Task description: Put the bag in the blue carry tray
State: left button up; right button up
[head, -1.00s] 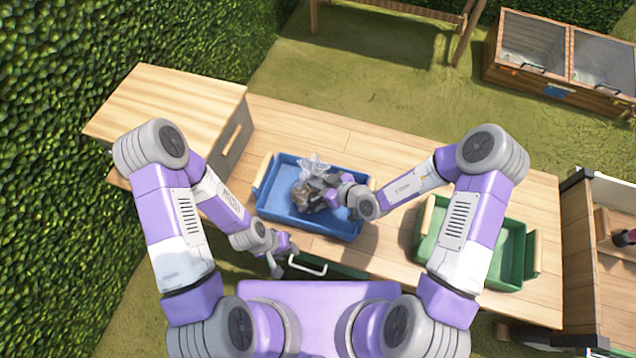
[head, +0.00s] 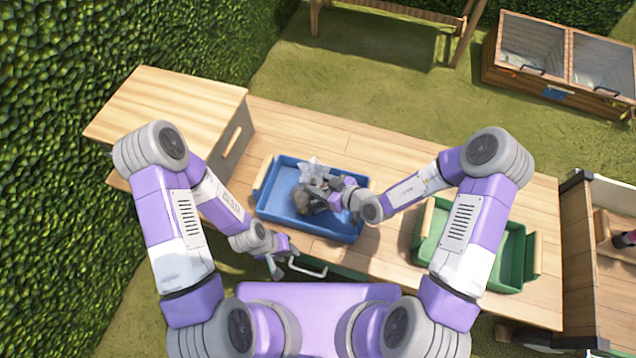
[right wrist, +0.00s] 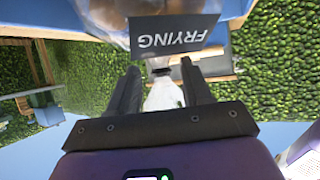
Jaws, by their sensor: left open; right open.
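The blue carry tray (head: 284,188) stands on the wooden table, left of its middle. The bag (head: 316,172) is clear plastic with brown contents and lies inside the tray. In the right wrist view the bag (right wrist: 143,23) shows at the top with a dark label reading "FRYING". Its clear top (right wrist: 163,95) shows between my fingers. My right gripper (head: 325,196) is at the bag inside the tray, its jaws open. In the right wrist view my right gripper (right wrist: 160,85) has its two fingers apart. My left gripper (head: 283,262) is open and empty at the table's front edge.
A green tray (head: 512,262) stands on the table at the right. A wooden crate (head: 175,105) is at the left end. The tabletop (head: 385,165) behind the blue tray is clear.

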jog(key=p+v, duration=0.3)
jog(key=v, duration=0.7)
jog(key=s+a+f+n+g+y, duration=0.1)
jog(key=s+a+f+n+g, duration=0.2)
jog(key=s+n+g, duration=1.05)
jog(key=d+f+m+t+h, duration=0.1)
jog(key=d+f+m+h, duration=0.1)
jog(key=m, duration=0.9)
jog(key=d+f+m+t+h, duration=0.2)
jog(key=f+m, duration=0.1)
jog(key=m, duration=0.8)
jog(key=d+f+m+t+h, duration=0.2)
jog(key=f+m, duration=0.1)
jog(key=m, duration=0.8)
jog(key=shift+s+f, duration=0.25)
jog(key=shift+s, duration=0.15)
jog(key=n, duration=0.1)
jog(key=w+n, duration=0.1)
jog(key=n, duration=0.1)
jog(key=w+n+t, duration=0.1)
jog(key=n, duration=0.1)
jog(key=shift+a+f, duration=0.1)
jog(key=shift+f, duration=0.1)
jog(key=shift+w+a+n+t, duration=0.15)
jog(key=shift+w+n+t, duration=0.1)
jog(key=shift+n, duration=0.6)
